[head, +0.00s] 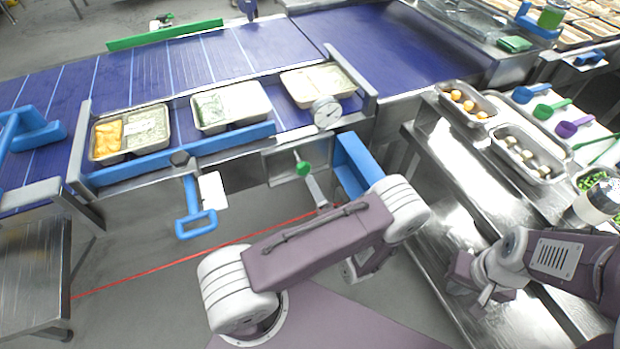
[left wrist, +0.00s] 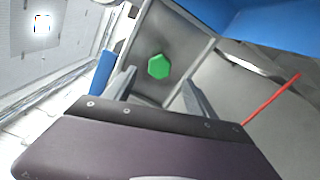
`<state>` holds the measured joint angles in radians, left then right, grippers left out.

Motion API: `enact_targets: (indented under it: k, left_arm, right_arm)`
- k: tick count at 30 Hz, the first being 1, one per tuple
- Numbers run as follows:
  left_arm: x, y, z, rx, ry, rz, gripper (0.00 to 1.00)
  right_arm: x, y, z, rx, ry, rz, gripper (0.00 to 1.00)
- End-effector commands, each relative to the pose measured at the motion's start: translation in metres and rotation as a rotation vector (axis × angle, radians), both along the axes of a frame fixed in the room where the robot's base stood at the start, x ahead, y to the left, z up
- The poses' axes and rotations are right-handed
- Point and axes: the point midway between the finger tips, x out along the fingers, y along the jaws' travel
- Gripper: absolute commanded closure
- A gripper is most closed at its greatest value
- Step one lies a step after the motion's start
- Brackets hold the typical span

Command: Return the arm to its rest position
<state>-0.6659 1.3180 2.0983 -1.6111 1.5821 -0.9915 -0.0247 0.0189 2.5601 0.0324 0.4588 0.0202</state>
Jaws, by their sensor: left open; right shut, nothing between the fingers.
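My left arm's purple link crosses the lower middle of the head view, and its gripper is mostly hidden behind it there. In the left wrist view my left gripper (left wrist: 158,88) is open, its two grey fingers apart with nothing held. A green knob (left wrist: 158,66) shows beyond and between the fingers; they look apart from it. The knob also shows in the head view (head: 303,169), above the purple link. My right gripper (head: 484,294) is shut and empty over the steel bench at the lower right.
Food trays (head: 105,155) stand along the blue conveyor (head: 200,60), beside a round dial (head: 326,113). A blue handle (head: 196,222) sticks out in front. Steel containers (head: 540,172) and coloured scoops (head: 567,129) lie on the right bench.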

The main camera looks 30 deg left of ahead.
Motion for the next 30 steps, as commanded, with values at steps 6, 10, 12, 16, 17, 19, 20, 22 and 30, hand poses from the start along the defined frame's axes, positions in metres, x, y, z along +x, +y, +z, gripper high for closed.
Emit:
enact_targets:
  k: [6,10,12,16,17,19,20,22,30]
  left_arm:
    - [-0.005,-0.006,0.0,0.0,0.0,0.001,0.35]
    - [-0.005,-0.005,0.0,0.0,0.0,0.001,0.35]
    - [-0.005,-0.005,0.0,0.0,0.0,0.001,0.35]
    - [-0.005,-0.005,0.0,0.0,0.0,0.001,0.35]
    - [-0.005,-0.005,0.0,0.0,0.0,0.001,0.35]
    - [-0.005,0.001,0.005,-0.001,0.0,0.019,0.35]
    - [-0.003,0.005,0.013,-0.011,-0.013,0.036,0.35]
    - [0.007,0.016,0.045,-0.057,-0.075,0.093,0.35]
    - [-0.074,0.125,0.201,-0.417,-0.488,0.759,0.35]
  right_arm:
    - [0.0,0.0,0.0,0.0,0.0,0.0,1.0]
    - [0.0,0.0,0.0,0.0,0.0,0.0,1.0]
    - [0.0,0.0,0.0,0.0,0.0,0.0,1.0]
    - [0.0,0.0,0.0,0.0,0.0,0.0,1.0]
    - [0.0,0.0,0.0,0.0,0.0,0.0,1.0]
    - [0.0,0.0,0.005,0.0,0.0,0.0,1.0]
    - [0.0,0.0,0.009,0.0,0.0,0.0,1.0]
    - [0.0,0.0,0.021,0.0,0.0,0.0,1.0]
    - [0.0,0.0,0.071,0.0,0.0,0.0,1.0]
